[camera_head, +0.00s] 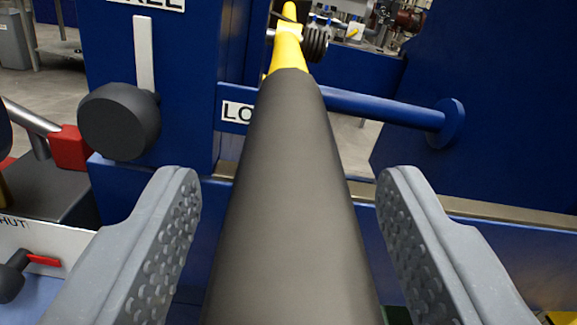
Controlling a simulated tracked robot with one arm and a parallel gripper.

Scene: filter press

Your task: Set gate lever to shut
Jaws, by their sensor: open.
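My gripper (288,185) is open, with one grey studded finger at each side of the picture. Between the fingers runs a long lever with a thick dark grip (290,200) and a yellow shank (288,52). A gap shows between the grip and each finger. The grip's near end runs out of the bottom of the picture. No readable label names this lever as the gate lever. At the lower left, a white plate (40,236) carries a partly cut-off label reading "HUT". A small dark knob with a red lever (42,260) sits below that label.
A blue frame post (190,100) with a black round knob (120,120) stands left of the lever. A blue rod with a round end (448,124) passes behind the grip, near a partly hidden "LO" label (236,112). A red block (70,148) is at left.

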